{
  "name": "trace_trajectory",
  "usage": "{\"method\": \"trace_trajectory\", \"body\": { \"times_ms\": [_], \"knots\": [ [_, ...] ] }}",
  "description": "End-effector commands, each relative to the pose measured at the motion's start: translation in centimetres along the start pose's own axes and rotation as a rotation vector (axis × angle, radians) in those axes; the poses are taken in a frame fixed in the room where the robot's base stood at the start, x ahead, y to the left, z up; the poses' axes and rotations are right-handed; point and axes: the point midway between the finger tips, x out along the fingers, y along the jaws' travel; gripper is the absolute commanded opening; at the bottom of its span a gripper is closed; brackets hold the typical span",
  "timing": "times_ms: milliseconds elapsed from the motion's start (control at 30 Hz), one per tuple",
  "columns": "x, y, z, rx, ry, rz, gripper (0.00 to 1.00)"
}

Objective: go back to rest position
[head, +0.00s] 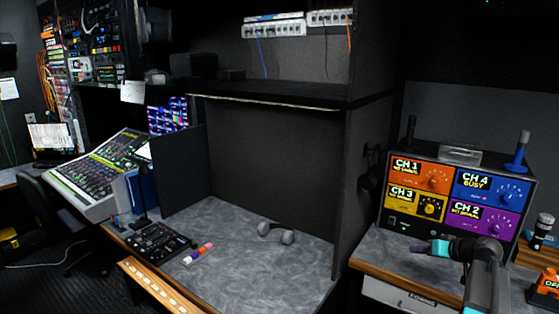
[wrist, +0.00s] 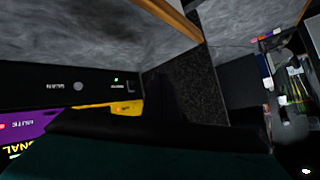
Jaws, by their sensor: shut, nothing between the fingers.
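My gripper (head: 420,249) is at the right in the head view, at the end of my arm. It points left, in front of the lower edge of a black box with four coloured channel panels (head: 455,190). Its fingers are shut with nothing between them. A gap between gripper and box cannot be judged. The wrist view is tilted and shows the box's black lower front (wrist: 60,88), with purple and yellow panels close by. A dark shape fills the bottom of that view and hides part of the box.
A grey desk (head: 245,270) holds a black keypad unit (head: 155,243), a row of coloured blocks (head: 199,254) and a headset (head: 276,233). A dark partition (head: 362,180) separates it from the right counter. An orange box (head: 546,288) stands at the far right.

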Motion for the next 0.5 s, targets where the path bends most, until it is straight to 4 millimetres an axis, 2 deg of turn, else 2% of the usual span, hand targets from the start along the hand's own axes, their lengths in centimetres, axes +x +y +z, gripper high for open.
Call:
{"method": "trace_trajectory", "body": {
  "times_ms": [33, 200, 367, 500],
  "knots": [
    [2.0, -1.3, 1.6, 0.000, -0.029, -0.022, 0.00],
    [7.4, -5.1, 6.9, -0.008, -0.122, -0.078, 0.00],
    [11.6, -8.7, 12.4, -0.015, -0.218, -0.122, 0.00],
    [14.5, -11.8, 17.5, -0.020, -0.306, -0.155, 0.00]
  ]
}}
